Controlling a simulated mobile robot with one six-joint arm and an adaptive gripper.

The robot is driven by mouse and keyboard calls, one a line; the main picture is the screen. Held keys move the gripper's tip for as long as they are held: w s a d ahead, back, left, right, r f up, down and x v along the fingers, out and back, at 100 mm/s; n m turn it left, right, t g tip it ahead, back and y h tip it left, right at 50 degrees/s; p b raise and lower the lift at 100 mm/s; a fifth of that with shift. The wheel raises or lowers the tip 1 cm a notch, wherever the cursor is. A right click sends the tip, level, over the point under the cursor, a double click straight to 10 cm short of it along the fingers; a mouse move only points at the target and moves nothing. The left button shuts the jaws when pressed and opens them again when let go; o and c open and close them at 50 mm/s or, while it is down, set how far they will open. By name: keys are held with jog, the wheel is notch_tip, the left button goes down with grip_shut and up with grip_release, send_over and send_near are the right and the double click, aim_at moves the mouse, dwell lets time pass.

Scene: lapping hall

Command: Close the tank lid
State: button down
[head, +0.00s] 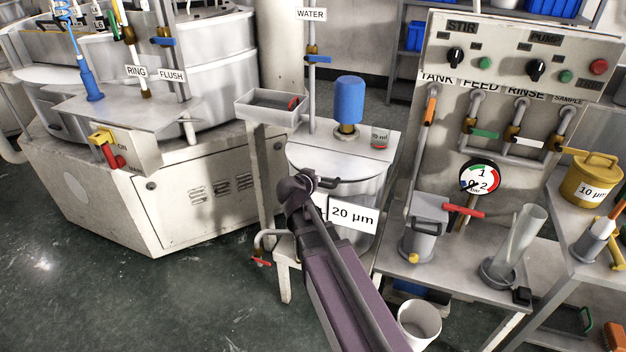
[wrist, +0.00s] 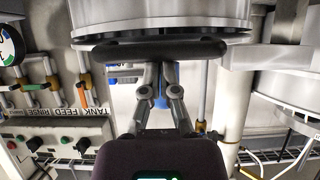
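The tank (head: 368,190) is a pale metal drum with a "20 µm" label, in the middle of the head view. Its lid (head: 312,158) is a pale plate at the top front, with a dark bar handle (head: 329,183) at its front edge. My gripper (head: 306,183) is at the left end of this handle. In the wrist view the handle (wrist: 110,53) spans across my gripper (wrist: 161,66). The fingers are close together with a narrow gap between them. Their tips are hidden at the bar. A dark gap shows along the rim (wrist: 160,18) beside the handle.
A blue motor (head: 349,99) stands on the tank's back top. A grey tray (head: 271,107) is at its left. The valve panel (head: 520,60), a gauge (head: 479,177) and a bench with a clear cylinder (head: 520,240) are at right. Floor (head: 150,290) at front left is clear.

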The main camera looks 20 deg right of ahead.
jog(key=shift+s+a+f+b, duration=0.1)
jog(key=shift+s+f+b, duration=0.05)
jog(key=shift+f+b, duration=0.4)
jog(key=shift+s+f+b, duration=0.15)
jog(key=shift+f+b, duration=0.25)
jog(key=shift+f, duration=0.25)
